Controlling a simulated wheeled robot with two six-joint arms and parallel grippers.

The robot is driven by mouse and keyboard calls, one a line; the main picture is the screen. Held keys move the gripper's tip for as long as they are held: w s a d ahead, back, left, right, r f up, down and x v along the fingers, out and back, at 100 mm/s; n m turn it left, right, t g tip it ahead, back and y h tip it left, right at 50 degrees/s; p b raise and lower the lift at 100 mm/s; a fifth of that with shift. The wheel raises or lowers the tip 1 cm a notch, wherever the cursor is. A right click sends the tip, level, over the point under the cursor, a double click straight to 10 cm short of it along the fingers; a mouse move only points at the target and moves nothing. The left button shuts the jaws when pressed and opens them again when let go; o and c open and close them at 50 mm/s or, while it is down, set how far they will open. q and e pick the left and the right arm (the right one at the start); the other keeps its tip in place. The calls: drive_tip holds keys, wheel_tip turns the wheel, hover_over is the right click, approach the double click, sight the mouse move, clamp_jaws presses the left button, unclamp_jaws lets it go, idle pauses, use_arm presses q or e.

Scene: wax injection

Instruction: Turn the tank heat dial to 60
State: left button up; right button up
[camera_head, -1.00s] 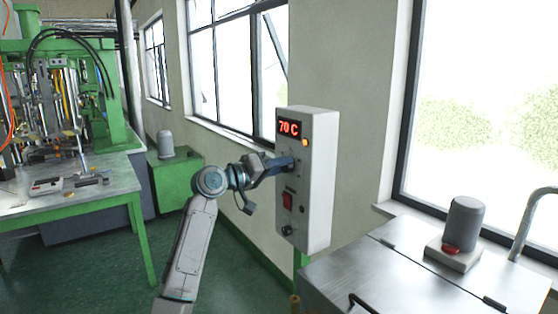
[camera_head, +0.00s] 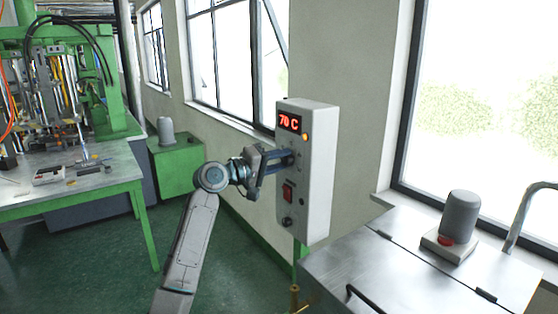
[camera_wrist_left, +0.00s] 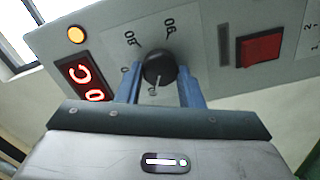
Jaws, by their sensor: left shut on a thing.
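The white control box (camera_head: 318,190) hangs by the wall, with a red display (camera_head: 289,122) reading 70 C. The black heat dial (camera_wrist_left: 158,66) is in the left wrist view, with printed numbers around it, 80 and 90 among them. My left gripper (camera_head: 289,159) is at the box front, below the display. In the left wrist view its two blue fingers (camera_wrist_left: 158,82) stand on either side of the dial, shut on it. The fingers hide the dial in the head view. My right gripper is not in view.
A red switch (camera_head: 287,192) and a dark knob (camera_head: 287,222) sit below the dial on the box. An orange lamp (camera_head: 305,137) is beside the display. A metal-topped unit (camera_head: 400,275) stands at the right, and a green-framed table (camera_head: 100,185) at the left.

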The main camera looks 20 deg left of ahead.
use_arm(q)
drive_tip(key=o, duration=1)
drive_tip(key=shift+c, duration=0.2)
drive_tip(key=b+v, duration=0.4)
drive_tip(key=v, duration=0.6)
drive_tip(key=shift+s+a+b, duration=0.3)
drive_tip(key=shift+b, duration=0.1)
